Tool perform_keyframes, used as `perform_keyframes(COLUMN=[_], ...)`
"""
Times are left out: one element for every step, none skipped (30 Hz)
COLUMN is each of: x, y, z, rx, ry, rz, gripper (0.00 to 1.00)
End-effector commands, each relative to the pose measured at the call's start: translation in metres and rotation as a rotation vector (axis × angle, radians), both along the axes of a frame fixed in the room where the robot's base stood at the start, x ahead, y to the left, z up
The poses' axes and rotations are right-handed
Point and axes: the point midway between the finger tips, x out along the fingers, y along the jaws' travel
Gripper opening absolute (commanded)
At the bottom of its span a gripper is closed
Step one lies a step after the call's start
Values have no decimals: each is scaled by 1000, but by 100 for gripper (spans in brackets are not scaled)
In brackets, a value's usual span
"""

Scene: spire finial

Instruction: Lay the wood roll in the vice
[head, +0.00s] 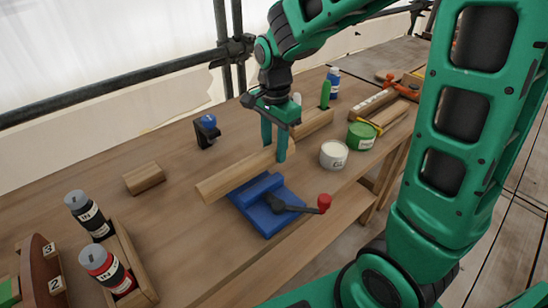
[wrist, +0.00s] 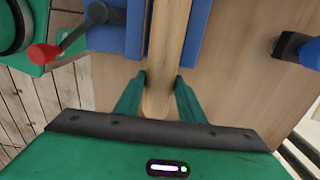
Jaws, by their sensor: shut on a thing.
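The wood roll (head: 232,176) is a long pale wooden bar held level across the bench. My gripper (head: 275,148) is shut on it near its right end in the head view. The blue vice (head: 266,205), with a black handle and red knob, is on the bench just in front of the roll in that view. In the wrist view the roll (wrist: 168,45) runs away from my gripper (wrist: 160,88) along the gap between the vice's two blue jaws (wrist: 118,30). I cannot tell whether it is above the jaws or down between them.
A short wood block (head: 143,179) and a black-and-blue item (head: 207,131) stand behind on the bench. A white tub (head: 334,154) and green tin (head: 361,135) are to the right. Bare bench (head: 195,240) lies left of the vice.

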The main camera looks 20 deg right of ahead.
Motion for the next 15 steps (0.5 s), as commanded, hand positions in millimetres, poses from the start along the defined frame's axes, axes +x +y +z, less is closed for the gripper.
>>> perform_keyframes(x=[1, 1, 0, 0, 0, 0, 0, 0, 0, 0, 0, 0, 0, 0, 0], y=[-1, -2, -2, -2, -2, -2, -2, -2, -2, -2, -2, -2, -2, -2, -2], z=[-2, -4, -8, -12, -16, -22, -26, -30, -35, -37, -39, -41, -41, -42, -42], rx=[0, 0, -1, 0, 0, -1, -1, -1, -1, -1, -1, 0, 0, 0, 0], ry=[0, 0, 2, 4, 4, 5, 4, 3, 4, 3, 2, 1, 1, 0, 0], rz=[0, 0, 1, 1, 1, 1, 1, 1, 1, 1, 1, 1, 1, 1, 1], gripper=[7, 7, 7, 7, 7, 7, 7, 7, 7, 7, 7, 7, 7, 7, 7])
